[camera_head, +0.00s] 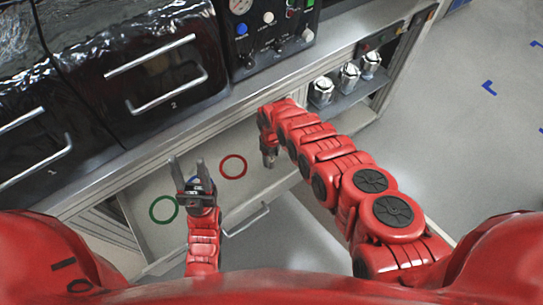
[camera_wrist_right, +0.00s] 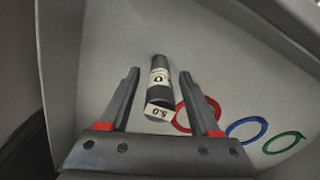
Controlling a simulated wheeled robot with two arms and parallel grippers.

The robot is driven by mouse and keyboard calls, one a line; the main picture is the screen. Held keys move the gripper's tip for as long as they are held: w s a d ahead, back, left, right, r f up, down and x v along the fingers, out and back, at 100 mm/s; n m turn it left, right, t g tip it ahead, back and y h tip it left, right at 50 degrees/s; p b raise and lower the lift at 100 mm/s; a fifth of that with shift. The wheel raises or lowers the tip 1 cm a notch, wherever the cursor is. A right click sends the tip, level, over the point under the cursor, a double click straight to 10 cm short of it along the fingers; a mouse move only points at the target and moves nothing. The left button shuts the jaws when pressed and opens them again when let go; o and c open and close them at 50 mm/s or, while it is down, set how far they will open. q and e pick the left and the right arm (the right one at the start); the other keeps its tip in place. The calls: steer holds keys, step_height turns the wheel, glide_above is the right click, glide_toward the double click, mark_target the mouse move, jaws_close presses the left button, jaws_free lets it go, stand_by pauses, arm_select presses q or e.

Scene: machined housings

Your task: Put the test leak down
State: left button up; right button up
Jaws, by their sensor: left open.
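The test leak (camera_wrist_right: 159,84) is a dark cylinder with white labels, one reading "5.0". In the right wrist view it is between the fingers of my right gripper (camera_wrist_right: 158,73), with a gap on each side. The gripper is open. The leak is at the drawer floor, beside the red ring (camera_wrist_right: 197,114). In the head view my right gripper (camera_head: 268,158) is low over the drawer (camera_head: 215,200), and the leak cannot be made out there. My left gripper (camera_head: 188,163) is open and empty above the drawer, left of the red ring.
The drawer floor also bears a green ring (camera_head: 163,209) and a blue ring (camera_wrist_right: 246,131), partly hidden by my left gripper in the head view. Black numbered units (camera_head: 150,75) and a control panel (camera_head: 270,35) stand on the counter. Several metal canisters (camera_head: 348,77) sit on a shelf.

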steer(key=shift+r, duration=0.2)
steer(key=shift+r+p, duration=0.45)
steer(key=shift+r, duration=0.9)
step_height(320, 180, up, 8)
steer(key=shift+w+f+b, duration=0.1)
steer(key=shift+f+b, duration=0.1)
steer(key=shift+b, duration=0.7)
steer(key=shift+r, duration=0.75)
